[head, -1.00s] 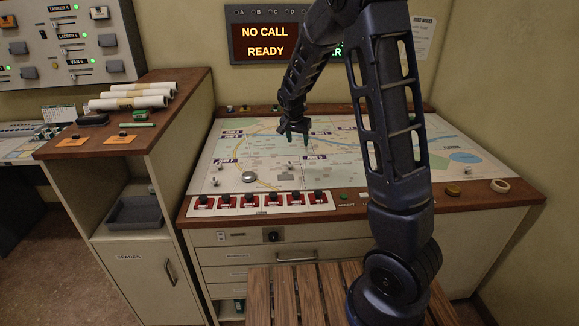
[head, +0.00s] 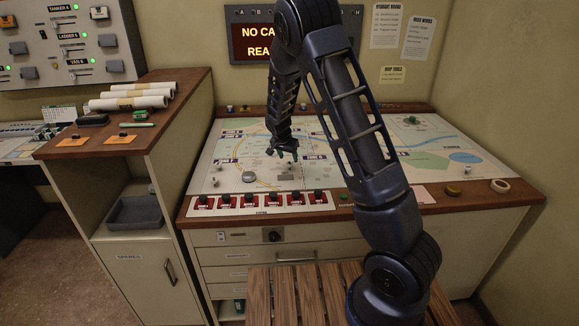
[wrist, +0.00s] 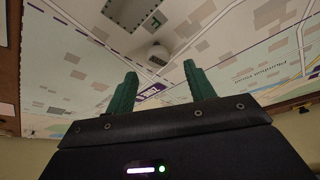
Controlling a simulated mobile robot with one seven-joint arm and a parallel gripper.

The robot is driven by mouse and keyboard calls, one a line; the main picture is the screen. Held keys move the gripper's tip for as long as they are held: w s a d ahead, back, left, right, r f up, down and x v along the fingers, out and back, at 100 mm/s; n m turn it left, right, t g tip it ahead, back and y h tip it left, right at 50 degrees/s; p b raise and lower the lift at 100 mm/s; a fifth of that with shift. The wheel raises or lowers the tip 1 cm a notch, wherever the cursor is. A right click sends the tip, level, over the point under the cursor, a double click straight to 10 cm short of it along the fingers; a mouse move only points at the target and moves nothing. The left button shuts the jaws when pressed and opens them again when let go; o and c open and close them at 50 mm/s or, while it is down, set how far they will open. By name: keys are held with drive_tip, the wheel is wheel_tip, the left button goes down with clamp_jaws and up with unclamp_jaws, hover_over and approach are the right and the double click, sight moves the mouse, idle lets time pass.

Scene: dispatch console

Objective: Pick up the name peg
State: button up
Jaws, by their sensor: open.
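My gripper (head: 284,156) is open and empty, low over the map table (head: 228,160). In the wrist view its two green fingers (wrist: 160,69) stand apart. A small pale, rounded peg-like piece (wrist: 158,54) shows on the map just beyond the gap between the fingertips, touching neither. It may be the name peg, but no name can be read on it. In the head view I cannot pick it out for certain near the gripper. Other small pieces on the map are too small to identify, such as one at the left (head: 216,182).
A round metal disc (head: 249,177) lies on the map, left of my gripper. A row of several red switches (head: 250,200) lines the front edge. A white ring (head: 500,185) and a brown disc (head: 453,190) lie at the right. A side cabinet (head: 120,150) stands at the left.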

sight(289, 163)
drive_tip(key=x, duration=0.5)
drive_tip(key=shift+s+f, duration=0.15)
drive_tip(key=shift+s, duration=0.05)
drive_tip(key=c, duration=1)
drive_tip(key=shift+c, duration=0.2)
drive_tip(key=shift+a, duration=0.1)
wheel_tip(289, 163, up, 20)
